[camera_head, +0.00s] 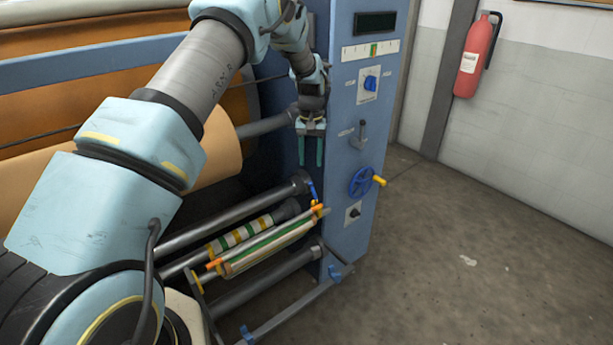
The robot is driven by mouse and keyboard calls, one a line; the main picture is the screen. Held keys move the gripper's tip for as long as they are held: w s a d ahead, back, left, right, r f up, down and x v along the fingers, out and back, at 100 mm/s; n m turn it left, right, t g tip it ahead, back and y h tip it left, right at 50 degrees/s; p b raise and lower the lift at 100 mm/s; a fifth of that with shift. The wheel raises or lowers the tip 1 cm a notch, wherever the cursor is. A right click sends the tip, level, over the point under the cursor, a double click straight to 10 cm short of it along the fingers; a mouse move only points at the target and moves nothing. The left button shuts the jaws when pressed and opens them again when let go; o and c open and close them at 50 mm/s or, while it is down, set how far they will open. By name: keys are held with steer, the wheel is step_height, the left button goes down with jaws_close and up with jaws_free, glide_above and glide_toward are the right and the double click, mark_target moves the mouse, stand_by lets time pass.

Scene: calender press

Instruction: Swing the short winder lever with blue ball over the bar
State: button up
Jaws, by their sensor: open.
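My gripper (311,160) hangs in front of the blue side cabinet of the press, its two teal fingers pointing down, apart and empty. A small blue part (312,188) stands at the right end of the upper grey bar (235,213), a little below the fingertips. It may be the short winder lever, but it is too small to make out a ball.
The cabinet face (345,225) carries a blue handwheel (361,182) with a yellow handle, a grey lever (362,132) and a blue knob (371,83). A striped roller (240,234) lies between the bars. The floor (480,260) at right is clear. A red extinguisher (477,58) hangs behind.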

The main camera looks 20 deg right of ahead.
mark_target(310, 182)
step_height(310, 182, down, 8)
steer(key=shift+r+p, duration=0.1)
steer(key=shift+p, duration=0.65)
jaws_close()
